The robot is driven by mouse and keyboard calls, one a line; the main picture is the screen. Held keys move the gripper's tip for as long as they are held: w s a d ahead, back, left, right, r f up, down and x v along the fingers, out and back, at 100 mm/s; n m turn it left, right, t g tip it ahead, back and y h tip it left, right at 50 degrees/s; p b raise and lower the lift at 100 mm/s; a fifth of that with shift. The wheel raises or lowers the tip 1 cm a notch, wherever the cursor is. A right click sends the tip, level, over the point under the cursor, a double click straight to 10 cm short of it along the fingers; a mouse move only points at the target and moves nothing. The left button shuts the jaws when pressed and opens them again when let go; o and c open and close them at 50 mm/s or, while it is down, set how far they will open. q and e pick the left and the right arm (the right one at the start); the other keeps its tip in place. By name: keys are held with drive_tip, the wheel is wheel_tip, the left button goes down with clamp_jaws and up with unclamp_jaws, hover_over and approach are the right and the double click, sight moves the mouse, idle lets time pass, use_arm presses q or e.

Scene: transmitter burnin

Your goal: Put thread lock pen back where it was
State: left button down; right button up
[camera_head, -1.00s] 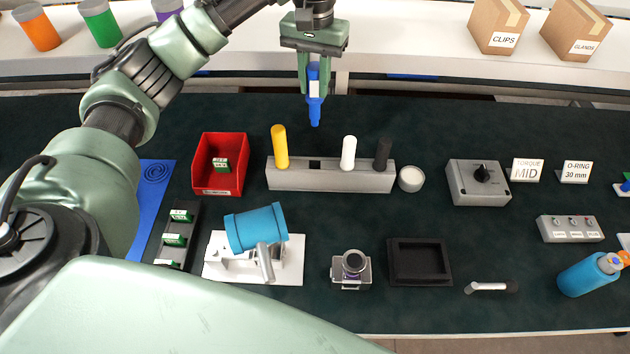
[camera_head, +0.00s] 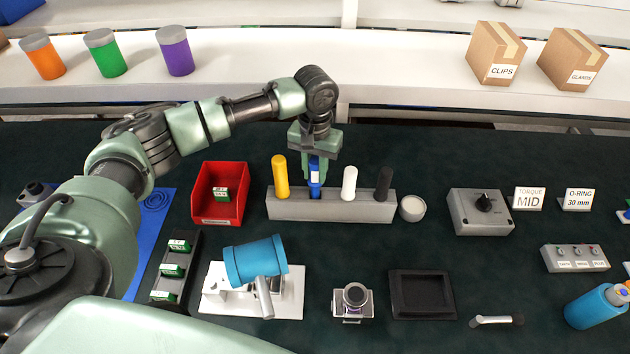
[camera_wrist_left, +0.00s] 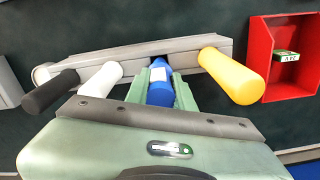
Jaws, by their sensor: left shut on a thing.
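The blue thread lock pen (camera_head: 315,178) is upright between the fingers of my left gripper (camera_head: 314,180), which is shut on it. It stands at the grey pen rack (camera_head: 340,208), in line with the second position from the left, between the yellow pen (camera_head: 280,176) and the white pen (camera_head: 349,183). A black pen (camera_head: 383,183) stands at the rack's right end. The left wrist view also shows the blue pen (camera_wrist_left: 160,88) held over or in the rack (camera_wrist_left: 130,52). Its lower tip is hidden, so I cannot tell how deep it sits. My right gripper is not in view.
A red bin (camera_head: 220,192) stands left of the rack, and a small white round container (camera_head: 412,208) stands close at its right end. A grey knob box (camera_head: 480,211) is farther right. A black tray (camera_head: 421,294) and a white fixture (camera_head: 285,303) lie in front.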

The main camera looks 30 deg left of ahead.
sight(315, 184)
use_arm(q)
wheel_tip(315, 184, down, 4)
drive_tip(key=shift+f, duration=0.25)
drive_tip(key=shift+f+p, duration=0.1)
drive_tip(key=shift+p, duration=0.2)
drive_tip(key=c, duration=1.2)
unclamp_jaws()
wheel_tip(315, 184, up, 12)
drive_tip(key=shift+r+b, duration=0.15)
drive_tip(key=shift+b, duration=0.9)
